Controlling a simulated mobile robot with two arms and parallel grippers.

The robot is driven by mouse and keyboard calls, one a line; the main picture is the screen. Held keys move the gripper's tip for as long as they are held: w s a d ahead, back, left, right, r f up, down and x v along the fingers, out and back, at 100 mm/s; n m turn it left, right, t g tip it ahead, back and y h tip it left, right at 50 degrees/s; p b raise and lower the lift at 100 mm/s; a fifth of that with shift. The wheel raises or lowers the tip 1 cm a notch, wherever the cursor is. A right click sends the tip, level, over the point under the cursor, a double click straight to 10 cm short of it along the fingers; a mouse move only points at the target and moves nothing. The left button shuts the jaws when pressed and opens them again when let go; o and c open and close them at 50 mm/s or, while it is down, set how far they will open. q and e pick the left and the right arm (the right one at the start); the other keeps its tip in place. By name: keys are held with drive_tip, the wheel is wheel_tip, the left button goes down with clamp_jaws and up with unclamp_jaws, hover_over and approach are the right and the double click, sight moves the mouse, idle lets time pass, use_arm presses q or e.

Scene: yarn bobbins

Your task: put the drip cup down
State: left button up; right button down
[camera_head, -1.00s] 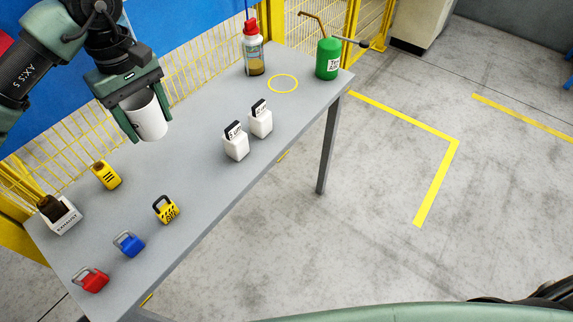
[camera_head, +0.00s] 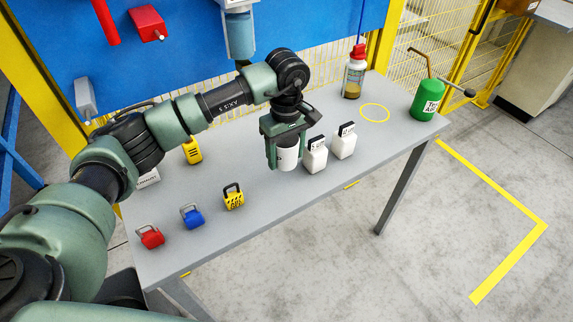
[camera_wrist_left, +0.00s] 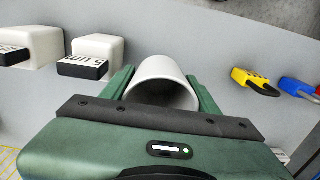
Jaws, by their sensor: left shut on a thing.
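The drip cup (camera_head: 287,159) is a white cylinder, held between the fingers of my left gripper (camera_head: 284,152). In the left wrist view the cup (camera_wrist_left: 163,78) shows its open mouth between the two green fingers. The cup is over the grey table (camera_head: 240,223), close to the left of two white containers with dark labelled tops. Whether its base touches the table I cannot tell. A yellow circle (camera_head: 375,105) is marked on the table at the right. My right gripper does not show.
The white containers (camera_head: 315,160) (camera_head: 344,147) stand right of the cup. Yellow (camera_head: 233,202), blue (camera_head: 192,217) and red (camera_head: 151,238) padlocks lie to the left. A red-capped bottle (camera_head: 354,78) and green oil can (camera_head: 427,100) stand near the circle.

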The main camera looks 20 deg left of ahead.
sight(286, 177)
use_arm(q)
wheel_tip(286, 177, down, 5)
drive_tip(key=shift+r+p, duration=0.2)
drive_tip(key=shift+p, duration=0.15)
drive_tip(key=shift+f, duration=0.35)
drive_tip(key=shift+f, duration=0.2)
drive_tip(key=o, duration=1.1)
drive_tip(key=shift+r, duration=0.1)
